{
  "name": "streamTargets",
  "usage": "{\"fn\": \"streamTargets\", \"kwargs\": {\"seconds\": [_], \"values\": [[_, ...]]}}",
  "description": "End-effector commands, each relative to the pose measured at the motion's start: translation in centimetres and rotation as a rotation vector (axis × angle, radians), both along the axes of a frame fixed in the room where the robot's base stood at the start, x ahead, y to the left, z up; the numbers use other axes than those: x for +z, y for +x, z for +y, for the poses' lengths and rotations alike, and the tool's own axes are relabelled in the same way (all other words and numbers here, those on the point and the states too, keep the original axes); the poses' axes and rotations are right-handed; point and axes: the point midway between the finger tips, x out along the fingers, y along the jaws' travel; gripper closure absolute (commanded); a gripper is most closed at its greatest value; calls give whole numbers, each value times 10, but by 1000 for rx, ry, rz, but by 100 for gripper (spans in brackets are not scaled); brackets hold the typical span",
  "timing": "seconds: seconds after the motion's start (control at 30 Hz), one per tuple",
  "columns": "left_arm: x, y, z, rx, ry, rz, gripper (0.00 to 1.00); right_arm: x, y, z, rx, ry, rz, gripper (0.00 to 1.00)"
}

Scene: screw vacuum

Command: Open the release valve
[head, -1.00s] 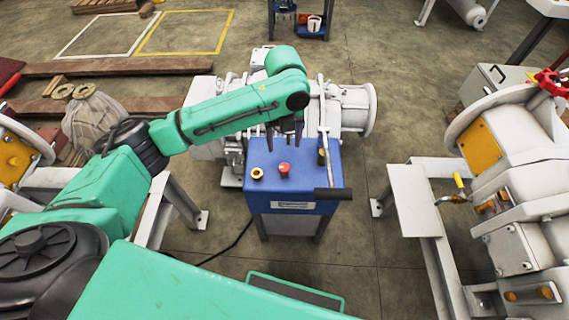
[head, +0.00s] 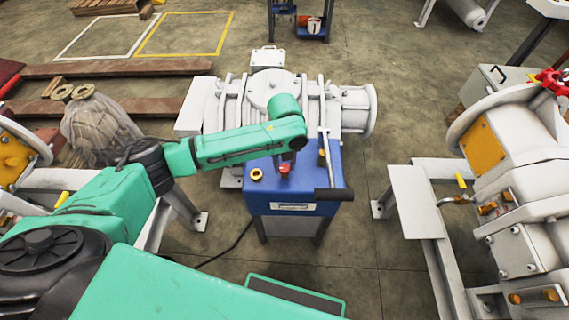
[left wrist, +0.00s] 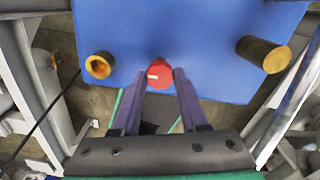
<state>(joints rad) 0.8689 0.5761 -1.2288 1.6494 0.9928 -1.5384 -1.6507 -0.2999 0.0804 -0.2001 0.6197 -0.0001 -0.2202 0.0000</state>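A blue box-shaped stand (head: 295,192) carries a red knob (head: 284,168), a yellow ring-shaped fitting (head: 257,174) and a brass-coloured fitting (head: 322,157). None is visibly marked as the release valve. My left gripper (head: 287,160) points down over the stand at the red knob; its fingers are mostly hidden in the head view. In the left wrist view, the left gripper (left wrist: 160,76) is open, with one fingertip on each side of the red knob (left wrist: 160,70). Whether the fingers touch it I cannot tell. The ring-shaped fitting (left wrist: 99,66) and brass fitting (left wrist: 275,54) stand apart on either side. My right gripper is not in view.
A lever with a black handle (head: 333,194) stands at the stand's right edge. A large white pump (head: 270,95) lies close behind the stand. Another white machine (head: 515,160) stands at the right. Bare floor (head: 450,80) lies behind, and a dark cable runs left of the stand.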

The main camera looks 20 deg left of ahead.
Motion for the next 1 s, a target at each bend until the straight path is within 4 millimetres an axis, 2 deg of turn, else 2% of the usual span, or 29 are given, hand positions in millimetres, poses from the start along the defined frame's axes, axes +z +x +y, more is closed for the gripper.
{"fn": "streamTargets", "kwargs": {"seconds": [0.27,0.47,1.0], "values": [[2,0,1,24,1,0,100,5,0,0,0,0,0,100],[4,0,0,105,0,2,100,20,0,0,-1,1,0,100],[6,0,0,572,0,1,100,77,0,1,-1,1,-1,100]]}}
